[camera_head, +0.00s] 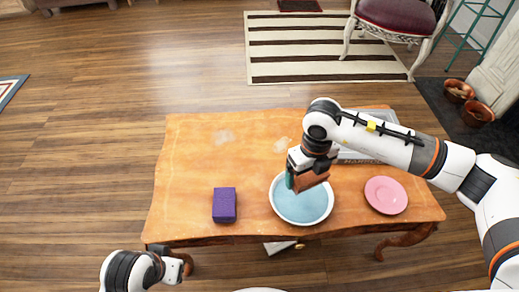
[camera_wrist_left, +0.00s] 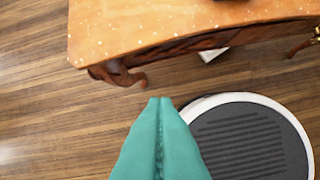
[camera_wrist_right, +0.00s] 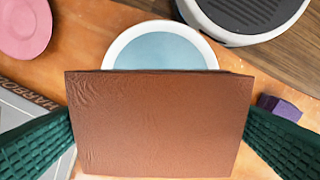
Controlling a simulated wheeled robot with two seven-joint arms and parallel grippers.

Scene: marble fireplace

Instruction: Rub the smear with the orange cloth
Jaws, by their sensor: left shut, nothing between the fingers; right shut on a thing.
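The orange cloth (camera_head: 312,179) is brownish-orange and looks like a flat rectangular pad. My right gripper (camera_head: 303,182) is shut on it and holds it above the basin. In the right wrist view the cloth (camera_wrist_right: 160,125) spans between both green fingers and hides part of the table. Two pale smears show on the orange table top: one at the back left (camera_head: 223,137) and one nearer the middle (camera_head: 282,146), partly beside my right arm. My left gripper (camera_wrist_left: 160,102) is shut and empty, in front of the table and off its edge.
A white basin (camera_head: 302,220) of blue water stands on the table (camera_head: 185,180). A purple block (camera_head: 224,205) lies left of it, a pink plate (camera_head: 386,195) right. A grey lettered tray (camera_wrist_right: 28,125) is partly behind my right arm.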

